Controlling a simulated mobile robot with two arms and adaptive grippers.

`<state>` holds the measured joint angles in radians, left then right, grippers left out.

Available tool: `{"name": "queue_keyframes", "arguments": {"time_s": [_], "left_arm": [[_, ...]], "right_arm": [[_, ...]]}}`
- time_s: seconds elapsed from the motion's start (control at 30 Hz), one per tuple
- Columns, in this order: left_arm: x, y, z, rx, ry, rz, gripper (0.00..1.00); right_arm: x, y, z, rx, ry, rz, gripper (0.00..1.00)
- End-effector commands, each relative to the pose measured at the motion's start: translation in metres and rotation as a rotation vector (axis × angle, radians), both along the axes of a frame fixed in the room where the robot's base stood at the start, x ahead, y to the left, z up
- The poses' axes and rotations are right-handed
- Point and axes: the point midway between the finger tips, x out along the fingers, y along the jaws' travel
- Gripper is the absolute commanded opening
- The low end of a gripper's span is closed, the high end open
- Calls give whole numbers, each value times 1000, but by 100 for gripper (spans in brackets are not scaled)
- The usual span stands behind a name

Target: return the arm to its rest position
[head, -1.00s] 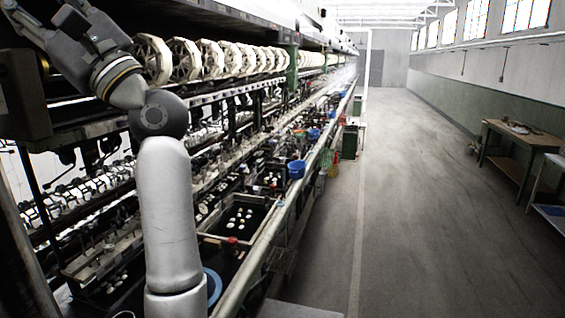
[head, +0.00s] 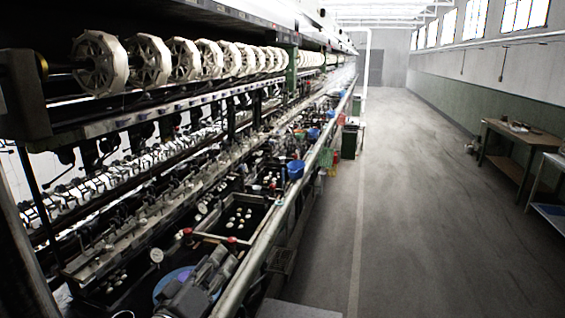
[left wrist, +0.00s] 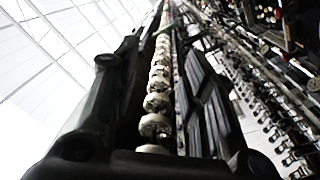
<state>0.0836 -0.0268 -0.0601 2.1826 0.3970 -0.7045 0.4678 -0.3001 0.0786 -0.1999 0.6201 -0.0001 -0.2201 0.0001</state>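My left gripper (head: 206,278) is low at the bottom of the head view, dark grey, above the near end of the reeling bench and in front of a blue round basin (head: 170,284). In the left wrist view its two black fingers stand apart with a gap (left wrist: 168,60) between them, and nothing is held there. A row of pale reels (left wrist: 156,102) shows through that gap in the background. My right gripper is in neither view.
The reeling machine fills the left side, with large reels (head: 147,60) above and dark basins (head: 240,218) below. A long rail (head: 262,250) edges the bench. The aisle floor (head: 400,200) is clear; a wooden table (head: 520,140) stands at right.

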Motion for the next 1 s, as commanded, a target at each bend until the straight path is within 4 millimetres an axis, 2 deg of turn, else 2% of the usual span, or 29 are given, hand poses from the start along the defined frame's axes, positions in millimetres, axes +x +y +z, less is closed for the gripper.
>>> {"name": "queue_keyframes", "arguments": {"time_s": [0.03, 0.2, 0.27, 0.4, 0.5, 0.6, 0.77, 0.8, 1.0], "left_arm": [[-14, 0, -33, 82, 78, -5, 39], [-69, 7, -127, 356, 328, -47, 39], [-94, 12, -157, 448, 417, -71, 39], [-157, 28, -215, 645, 618, -139, 39], [-202, 40, -244, 760, 746, -195, 39], [-243, 52, -263, 857, 855, -251, 39], [-305, 70, -282, 980, 1014, -338, 39], [-314, 73, -290, 1001, 1041, -356, 39], [-297, 69, -360, 992, 1050, -362, 39]], "right_arm": [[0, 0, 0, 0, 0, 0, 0], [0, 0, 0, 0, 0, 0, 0], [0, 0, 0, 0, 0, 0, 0], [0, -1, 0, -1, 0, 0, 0], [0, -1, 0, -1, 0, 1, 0], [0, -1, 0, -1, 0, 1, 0], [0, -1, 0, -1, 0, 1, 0], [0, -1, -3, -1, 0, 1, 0], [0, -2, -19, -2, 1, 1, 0]]}}
